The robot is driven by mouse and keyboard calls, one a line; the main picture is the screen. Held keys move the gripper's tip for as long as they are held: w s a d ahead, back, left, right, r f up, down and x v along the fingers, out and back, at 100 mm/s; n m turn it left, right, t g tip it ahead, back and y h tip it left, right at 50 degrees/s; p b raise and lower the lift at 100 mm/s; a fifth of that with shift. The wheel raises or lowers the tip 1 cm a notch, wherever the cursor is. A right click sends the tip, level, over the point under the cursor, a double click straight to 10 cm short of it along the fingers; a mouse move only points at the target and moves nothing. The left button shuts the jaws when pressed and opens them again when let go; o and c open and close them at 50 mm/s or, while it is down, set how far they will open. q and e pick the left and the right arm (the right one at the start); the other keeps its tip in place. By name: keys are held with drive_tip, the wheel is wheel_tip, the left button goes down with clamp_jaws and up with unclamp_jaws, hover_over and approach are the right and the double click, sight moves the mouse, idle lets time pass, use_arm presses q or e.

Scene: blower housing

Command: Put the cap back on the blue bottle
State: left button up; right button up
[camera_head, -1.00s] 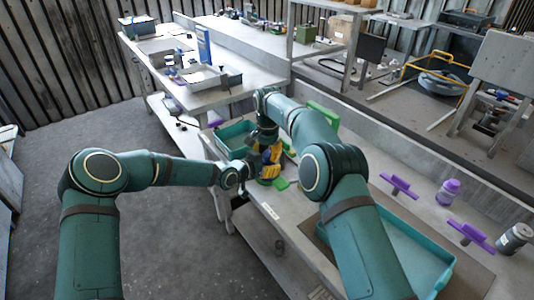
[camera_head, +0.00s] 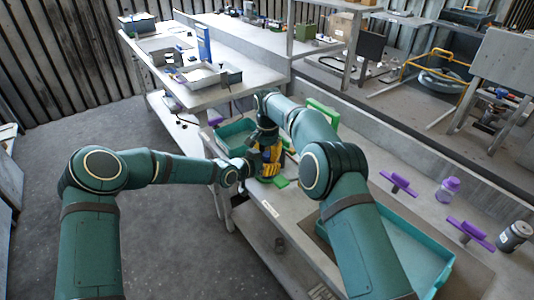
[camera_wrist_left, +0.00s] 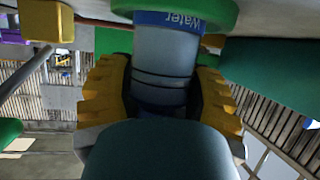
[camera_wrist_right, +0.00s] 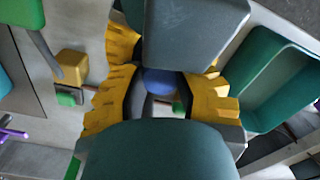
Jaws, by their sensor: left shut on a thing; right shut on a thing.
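In the left wrist view my left gripper (camera_wrist_left: 160,95) is shut around a grey-blue bottle (camera_wrist_left: 165,60) with a blue label reading "Water" and a green ring at one end. In the right wrist view my right gripper (camera_wrist_right: 160,100) is shut on a small rounded blue piece (camera_wrist_right: 160,82), which looks like the cap. A large grey block hides part of it. In the head view my left gripper (camera_head: 250,170) and right gripper (camera_head: 270,155) are close together above the bench. The bottle and cap are hidden there, so I cannot tell whether they touch.
A teal tray (camera_head: 237,132) lies behind the grippers, and a larger teal tray (camera_head: 432,277) is at the front right. Purple-handled pieces (camera_head: 398,183), a purple bottle (camera_head: 447,189) and a grey jar (camera_head: 513,237) stand at right. A green stand (camera_head: 322,113) is behind my right arm.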

use_arm(q)
drive_tip(key=shift+r, duration=0.1)
clamp_jaws()
use_arm(e)
drive_tip(key=o, duration=0.4)
drive_tip(key=shift+s+f, duration=0.1)
drive_tip(key=shift+f, duration=0.2)
drive_tip(key=shift+c, duration=0.2)
drive_tip(key=o, duration=0.3)
use_arm(q)
drive_tip(key=shift+d, duration=0.15)
drive_tip(key=shift+s, duration=0.1)
use_arm(e)
drive_tip(key=shift+a, duration=0.1)
wheel_tip(320, 180, up, 4)
drive_tip(key=shift+f, duration=0.15)
drive_tip(key=shift+r, duration=0.45)
drive_tip(key=shift+o, duration=0.2)
